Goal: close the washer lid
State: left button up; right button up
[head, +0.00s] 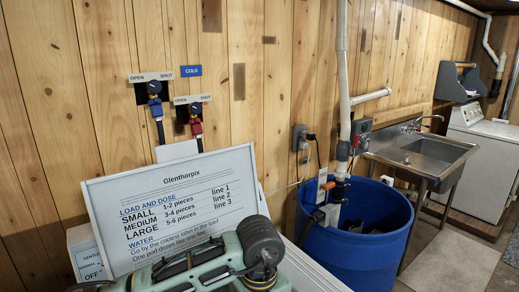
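The washer lid (175,205) is a white panel with a grey edge, standing raised and leaning back in the head view. Its inner face carries printed loading text headed "Glenthorpix". Part of the washer's control panel (88,262), with an "OFF" mark, shows behind the lid's left edge. A strip of the white washer body (312,268) shows at the lower right of the lid. A pale green and dark grey part of my own arm covers the lid's lower edge and hides the washer opening. Neither gripper's fingers can be seen.
A blue tub (365,235) with pipes stands close to the washer's right. Blue and red water valves (155,90) are on the plank wall behind. A steel sink (420,155) and another white appliance (480,165) stand farther right. Floor shows (450,265) right of the tub.

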aim_at(139, 216)
jog(key=k+l, duration=0.8)
jog(key=l, duration=0.1)
